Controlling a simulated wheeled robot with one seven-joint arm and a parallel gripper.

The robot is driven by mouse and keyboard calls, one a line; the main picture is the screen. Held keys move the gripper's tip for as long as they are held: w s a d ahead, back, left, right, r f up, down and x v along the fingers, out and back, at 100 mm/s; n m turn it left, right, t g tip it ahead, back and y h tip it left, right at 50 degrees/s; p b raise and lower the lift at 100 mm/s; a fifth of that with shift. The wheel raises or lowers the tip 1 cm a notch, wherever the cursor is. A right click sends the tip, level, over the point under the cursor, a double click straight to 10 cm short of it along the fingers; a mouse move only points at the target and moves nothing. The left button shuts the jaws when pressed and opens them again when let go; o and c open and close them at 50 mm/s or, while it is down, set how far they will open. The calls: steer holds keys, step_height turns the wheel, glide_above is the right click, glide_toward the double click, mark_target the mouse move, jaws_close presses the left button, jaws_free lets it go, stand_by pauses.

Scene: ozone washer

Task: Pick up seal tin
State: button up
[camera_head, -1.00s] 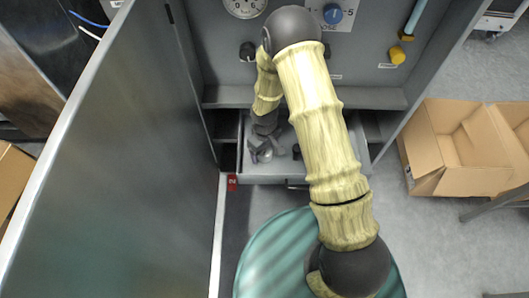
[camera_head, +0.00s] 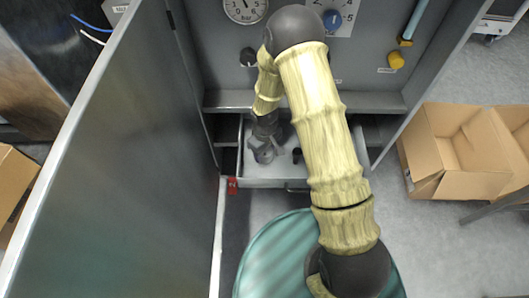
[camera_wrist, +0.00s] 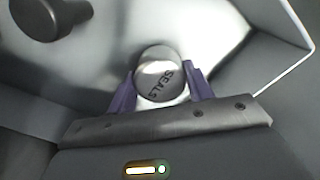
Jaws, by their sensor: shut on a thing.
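The seal tin (camera_wrist: 157,75) is a small round silver tin with "SEALS" on its lid. In the wrist view it sits between the two purple fingers of my gripper (camera_wrist: 160,88), which are shut on it from both sides. In the head view my gripper (camera_head: 264,152) points down into the open drawer (camera_head: 270,182), at its left part. The tin is too small and covered to make out in the head view. I cannot tell whether it touches the drawer floor.
A dark knob-like object (camera_wrist: 42,17) stands in the drawer near the tin; it also shows in the head view (camera_head: 297,153). The cabinet door (camera_head: 110,150) stands open at left. A red tag (camera_head: 232,187) is at the drawer's left. Cardboard boxes (camera_head: 455,150) are at right.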

step_height(320, 180, up, 16)
steer(key=p, duration=0.5)
steer(key=shift+r, duration=0.15)
